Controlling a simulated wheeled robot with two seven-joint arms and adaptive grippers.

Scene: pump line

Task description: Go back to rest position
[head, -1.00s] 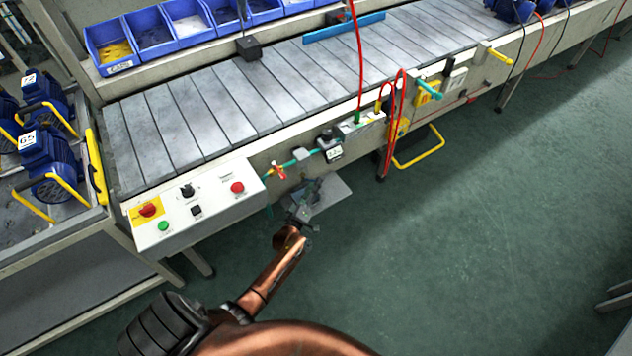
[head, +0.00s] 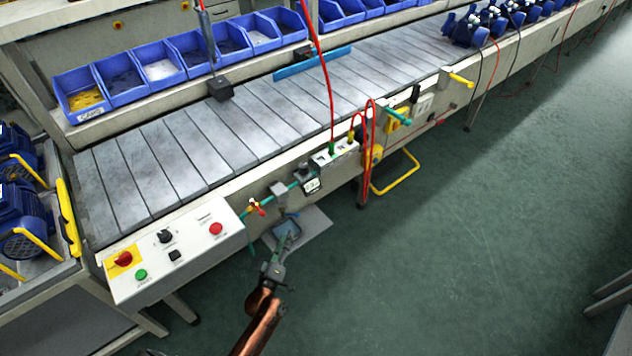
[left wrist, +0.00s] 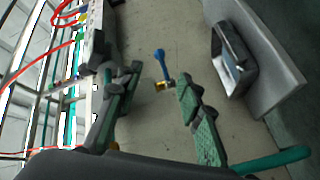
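My left gripper (head: 285,236) is in front of the conveyor's near side, below the pipe fittings and over a grey plate (head: 306,229). In the left wrist view its two green-padded fingers (left wrist: 160,92) stand apart with nothing held between them. Past the fingertips is a small valve with a blue handle and brass body (left wrist: 162,66); I cannot tell its exact distance. My right gripper is in neither view now.
The conveyor (head: 200,130) runs from lower left to upper right. A control panel (head: 190,245) with red and green buttons is left of my arm. A red-handled valve (head: 257,207) and red hoses (head: 369,140) are close by.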

